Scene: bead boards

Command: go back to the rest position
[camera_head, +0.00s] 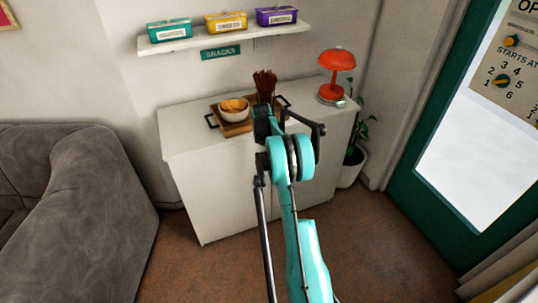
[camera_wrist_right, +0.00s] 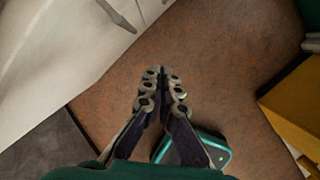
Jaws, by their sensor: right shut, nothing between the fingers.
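My right gripper (camera_wrist_right: 162,75) shows in the right wrist view. Its fingers are together with nothing between them, over bare brown floor. In the head view one teal and black arm of mine rises from the bottom centre to a bend in front of the white cabinet; I cannot make out its fingertips there. My left gripper is in neither view.
A white cabinet (camera_head: 225,205) carries a tray (camera_head: 232,128) with a bowl (camera_head: 233,110) and a red lamp (camera_head: 336,72). A grey sofa (camera_head: 85,200) stands left, a potted plant (camera_head: 348,172) right. A shelf (camera_head: 220,38) holds boxes. Floor (camera_head: 385,240) is clear at right.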

